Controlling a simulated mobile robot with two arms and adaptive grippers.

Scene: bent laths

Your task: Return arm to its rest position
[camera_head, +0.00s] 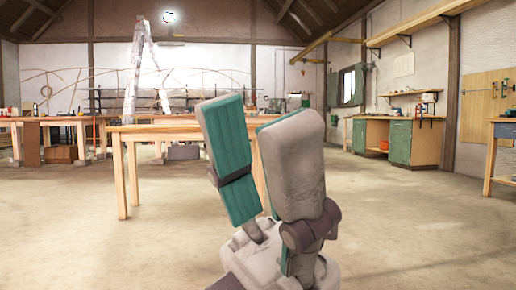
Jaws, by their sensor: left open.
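My left gripper (250,112) stands upright in the middle of the head view, close to the camera. Its two fingers have green ribbed pads and grey backs, and they are spread apart. I see nothing between the fingers. The gripper hides part of the wooden table behind it. My right gripper is not in view.
A light wooden table (150,128) stands behind the gripper. A stepladder (140,70) and workbenches with bent laths (75,75) are farther back. Green cabinets (400,142) and a bench (500,130) stand at right. The floor (400,230) at right is clear.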

